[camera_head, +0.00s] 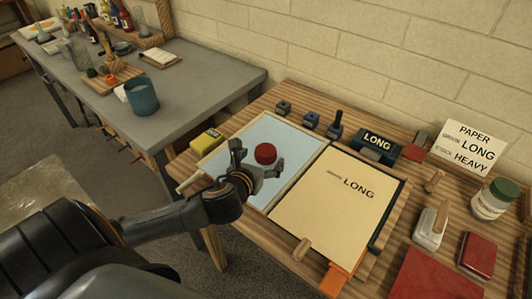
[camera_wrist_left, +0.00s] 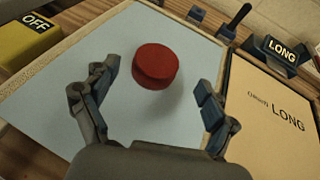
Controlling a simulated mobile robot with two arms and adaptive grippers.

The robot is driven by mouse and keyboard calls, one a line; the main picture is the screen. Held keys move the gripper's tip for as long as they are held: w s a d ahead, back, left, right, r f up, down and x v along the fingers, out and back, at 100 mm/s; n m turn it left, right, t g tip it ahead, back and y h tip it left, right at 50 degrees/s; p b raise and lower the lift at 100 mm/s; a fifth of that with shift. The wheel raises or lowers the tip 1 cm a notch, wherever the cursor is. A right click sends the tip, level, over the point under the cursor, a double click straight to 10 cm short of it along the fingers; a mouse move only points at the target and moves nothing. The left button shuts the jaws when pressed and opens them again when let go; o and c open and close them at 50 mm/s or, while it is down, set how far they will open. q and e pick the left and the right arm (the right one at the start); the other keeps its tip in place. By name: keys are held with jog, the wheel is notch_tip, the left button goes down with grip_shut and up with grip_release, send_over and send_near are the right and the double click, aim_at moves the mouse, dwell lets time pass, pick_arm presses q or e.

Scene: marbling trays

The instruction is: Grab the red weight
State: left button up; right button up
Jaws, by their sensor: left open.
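The red weight (camera_head: 265,153) is a short red cylinder over the pale blue marbling tray (camera_head: 231,146). In the left wrist view the red weight (camera_wrist_left: 156,65) lies ahead, between and beyond the spread fingertips. My left gripper (camera_head: 258,160) is open around the near side of the weight, with a finger to each side. In the left wrist view my left gripper (camera_wrist_left: 155,85) shows a gap between each finger and the weight. I cannot tell whether the weight rests directly on the tray surface. My right gripper is not in view.
A yellow block marked OFF (camera_wrist_left: 33,38) stands left of the tray. A cream sheet marked LONG (camera_head: 338,200) lies to its right. Small dark blocks (camera_head: 311,121) line the back. A paper sign (camera_head: 467,146) and a jar (camera_head: 492,199) stand at right.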

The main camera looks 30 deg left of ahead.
aim_at(264, 154)
pick_arm(q)
jog(key=x, duration=0.4)
jog(key=shift+a, duration=0.2)
jog(key=shift+w+a+f, duration=0.1)
jog(key=shift+w+f, duration=0.15)
jog(key=shift+w, duration=0.25)
jog(key=shift+s, duration=0.1)
jog(key=c, duration=1.7)
jog(key=shift+r, duration=0.15)
jog(key=shift+c, duration=0.3)
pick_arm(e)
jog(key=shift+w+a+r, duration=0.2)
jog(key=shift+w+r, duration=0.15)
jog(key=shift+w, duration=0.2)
